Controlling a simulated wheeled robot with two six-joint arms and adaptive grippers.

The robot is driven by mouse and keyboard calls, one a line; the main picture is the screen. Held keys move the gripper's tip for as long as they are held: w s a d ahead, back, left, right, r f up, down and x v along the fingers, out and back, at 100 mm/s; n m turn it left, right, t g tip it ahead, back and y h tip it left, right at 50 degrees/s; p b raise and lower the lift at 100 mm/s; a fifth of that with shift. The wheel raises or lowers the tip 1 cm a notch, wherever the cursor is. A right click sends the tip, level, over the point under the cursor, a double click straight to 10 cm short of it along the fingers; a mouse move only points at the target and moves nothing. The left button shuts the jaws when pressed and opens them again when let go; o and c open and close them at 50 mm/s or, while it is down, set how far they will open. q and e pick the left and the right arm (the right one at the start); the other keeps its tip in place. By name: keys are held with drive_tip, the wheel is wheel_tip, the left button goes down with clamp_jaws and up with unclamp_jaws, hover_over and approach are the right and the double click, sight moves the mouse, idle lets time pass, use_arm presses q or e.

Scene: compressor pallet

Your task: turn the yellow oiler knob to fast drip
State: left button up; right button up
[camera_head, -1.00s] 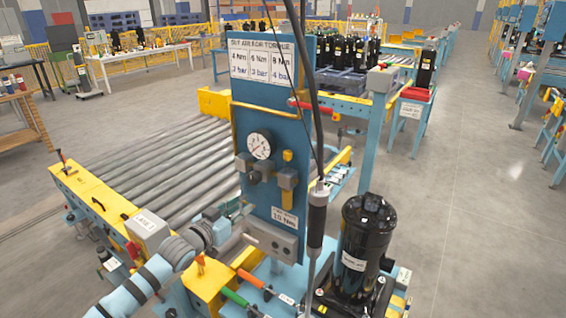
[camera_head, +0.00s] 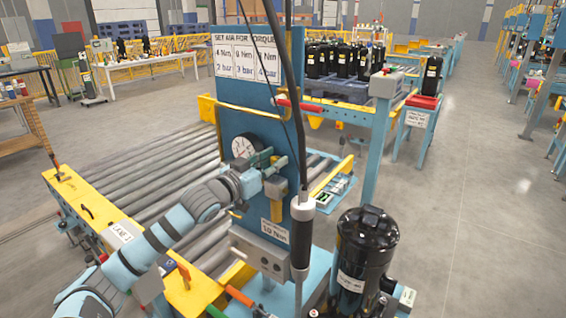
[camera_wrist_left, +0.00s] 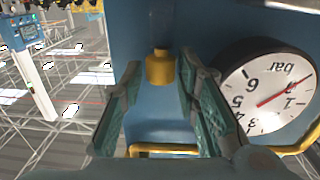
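The yellow oiler knob (camera_wrist_left: 160,68) shows in the left wrist view, against the blue panel and between my two green fingers. It looks closer to the right finger; I cannot tell whether they touch. In the head view the gripper hides the knob, and the oiler's yellow lower part (camera_head: 277,200) shows just below. My left gripper (camera_head: 270,162) is at the front of the blue panel (camera_head: 262,122), right of the gauge. The wrist view shows the left gripper (camera_wrist_left: 158,95) open, its fingers apart around the knob. My right gripper is not in view.
The round pressure gauge (camera_head: 243,147) is close beside the gripper. A hanging driver tool (camera_head: 302,230) and cable are just right of the oiler. A black compressor (camera_head: 365,255) stands at front right. A roller conveyor (camera_head: 165,160) lies behind my left arm.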

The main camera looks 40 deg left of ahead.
use_arm(q)
drive_tip(key=shift+s+r, duration=0.1)
drive_tip(key=shift+s, duration=0.1)
drive_tip(key=shift+s+a, duration=0.1)
drive_tip(key=shift+c, duration=1)
clamp_jaws()
drive_tip(key=y+p, duration=0.1)
drive_tip(key=n+y+p, duration=0.1)
drive_tip(key=p, duration=0.1)
drive_tip(key=n+y+p, duration=0.1)
drive_tip(key=p, duration=0.1)
drive_tip(key=shift+d+r, duration=0.25)
drive_tip(key=shift+d, duration=0.05)
drive_tip(key=shift+d+f+n+g+y, duration=0.15)
drive_tip(key=shift+n+g+y, duration=0.15)
drive_tip(key=shift+n+y, duration=0.45)
drive_tip(key=n+y, duration=0.1)
drive_tip(key=y, duration=0.2)
drive_tip(key=shift+f+n+g, duration=0.1)
drive_tip(key=shift+n+g, duration=0.15)
drive_tip(key=shift+g, duration=0.15)
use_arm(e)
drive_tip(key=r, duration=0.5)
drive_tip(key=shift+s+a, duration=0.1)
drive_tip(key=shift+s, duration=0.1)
